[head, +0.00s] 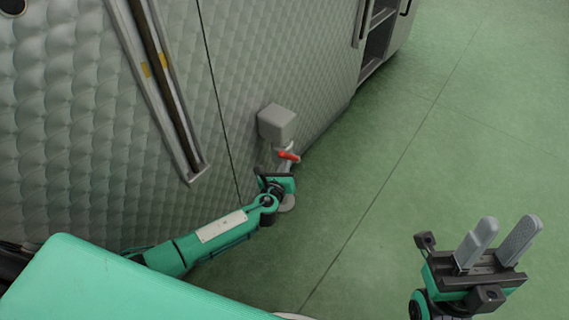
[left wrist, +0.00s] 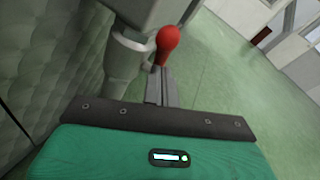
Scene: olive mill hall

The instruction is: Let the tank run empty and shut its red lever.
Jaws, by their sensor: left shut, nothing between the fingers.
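The tank (head: 90,110) is a quilted metal wall on the left of the head view. The red lever (head: 289,156) sticks out below a grey box low on the tank. In the left wrist view its red rounded end (left wrist: 168,42) shows beside a grey pipe (left wrist: 122,58). My left gripper (head: 282,172) is shut and empty, its fingertips right at the lever; I cannot tell whether they touch it. The same fingers show in the left wrist view (left wrist: 159,80). My right gripper (head: 507,230) is open and empty over the floor. No flow is visible.
A long upright gauge strip (head: 160,85) with yellow marks is on the tank; I cannot read a level. The grey box (head: 277,122) juts out above the lever. A cabinet (head: 378,35) stands at the back. The green floor (head: 440,140) to the right is clear.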

